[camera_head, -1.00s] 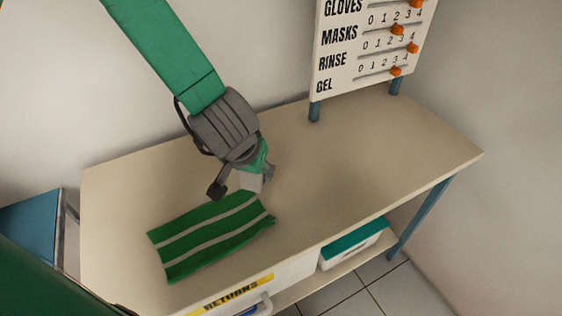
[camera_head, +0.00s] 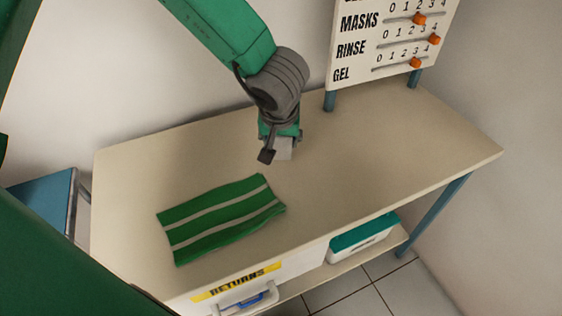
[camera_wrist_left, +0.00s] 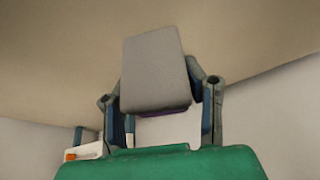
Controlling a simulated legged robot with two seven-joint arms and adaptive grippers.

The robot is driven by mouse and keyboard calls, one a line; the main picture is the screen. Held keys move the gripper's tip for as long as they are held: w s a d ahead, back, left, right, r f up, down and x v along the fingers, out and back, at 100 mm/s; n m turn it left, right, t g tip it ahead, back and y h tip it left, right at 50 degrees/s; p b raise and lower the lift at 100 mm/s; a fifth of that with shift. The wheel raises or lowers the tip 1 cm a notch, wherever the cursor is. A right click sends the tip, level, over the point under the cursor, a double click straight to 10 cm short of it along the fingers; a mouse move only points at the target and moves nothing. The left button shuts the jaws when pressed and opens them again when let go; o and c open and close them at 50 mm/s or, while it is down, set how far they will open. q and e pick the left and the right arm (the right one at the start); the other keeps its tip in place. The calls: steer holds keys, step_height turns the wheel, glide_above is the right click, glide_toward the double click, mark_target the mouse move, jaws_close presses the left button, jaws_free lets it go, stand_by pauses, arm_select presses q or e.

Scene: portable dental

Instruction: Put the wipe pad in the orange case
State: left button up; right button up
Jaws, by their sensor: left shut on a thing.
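My left gripper (camera_head: 275,152) is shut on a light grey, flat, block-like pad (camera_head: 284,149), which looks like the wipe pad. It is over the back middle of the table, behind the striped cloth; I cannot tell its exact height. In the left wrist view the pad (camera_wrist_left: 156,68) sits tilted between the two fingers (camera_wrist_left: 160,105), with a purple strip at its lower edge. No orange case shows in either view. My right gripper is not in view.
A green cloth with pale stripes (camera_head: 220,218) lies on the beige table (camera_head: 380,150), whose right half is clear. A sign board (camera_head: 390,45) stands at the back. Below are a returns drawer (camera_head: 285,270) and a teal-lidded box (camera_head: 362,238). A blue surface (camera_head: 42,200) is at left.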

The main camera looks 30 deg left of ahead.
arm_select(q)
glide_above(281, 168)
step_height(281, 168, down, 4)
steer(key=shift+f, duration=0.2)
steer(key=shift+w+f, duration=0.1)
steer(key=shift+f, duration=0.5)
steer(key=shift+f, duration=0.15)
steer(key=o, duration=1.1)
steer(key=shift+o, duration=0.2)
